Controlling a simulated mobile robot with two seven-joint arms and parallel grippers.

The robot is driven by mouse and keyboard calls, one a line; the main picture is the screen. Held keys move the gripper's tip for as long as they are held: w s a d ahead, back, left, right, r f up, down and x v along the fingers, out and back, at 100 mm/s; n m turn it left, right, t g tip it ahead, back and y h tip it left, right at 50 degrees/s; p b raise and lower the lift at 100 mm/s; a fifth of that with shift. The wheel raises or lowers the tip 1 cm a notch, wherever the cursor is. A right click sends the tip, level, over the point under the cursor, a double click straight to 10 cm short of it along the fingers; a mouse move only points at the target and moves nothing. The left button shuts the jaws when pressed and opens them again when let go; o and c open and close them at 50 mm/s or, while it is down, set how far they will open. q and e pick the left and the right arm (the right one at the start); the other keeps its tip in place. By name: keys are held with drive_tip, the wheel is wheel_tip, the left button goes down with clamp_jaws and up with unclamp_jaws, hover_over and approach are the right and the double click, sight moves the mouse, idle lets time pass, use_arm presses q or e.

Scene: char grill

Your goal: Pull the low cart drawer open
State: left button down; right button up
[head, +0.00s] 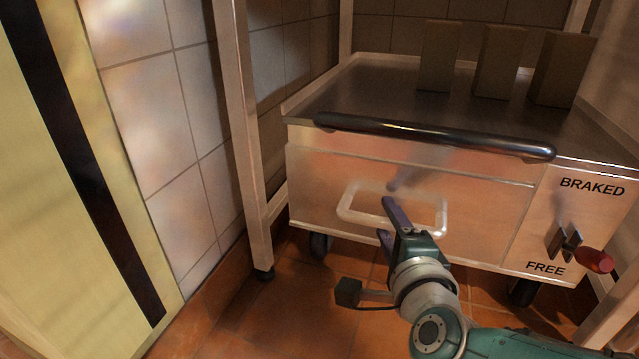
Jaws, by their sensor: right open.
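The low cart (430,130) is a metal box on casters. Its drawer (320,175) has a wide, flat front and looks shut flush with the cart. A pale rectangular loop handle (352,214) is on the drawer front. My right gripper (384,218) is in front of the handle, its fingers apart and over the handle's lower middle in the picture. I cannot tell whether a finger touches the handle. The gripper hides part of the handle's lower bar. My left gripper is not in view.
A dark push bar (430,137) runs along the cart's top front edge. Several brown blocks (499,62) stand on top. A brake lever with a red knob (600,261) sits at right between BRAKED and FREE. A metal leg (243,130) stands left of the cart. Tiled floor (270,318) in front is clear.

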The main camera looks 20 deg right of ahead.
clamp_jaws()
idle(0.5)
idle(1.0)
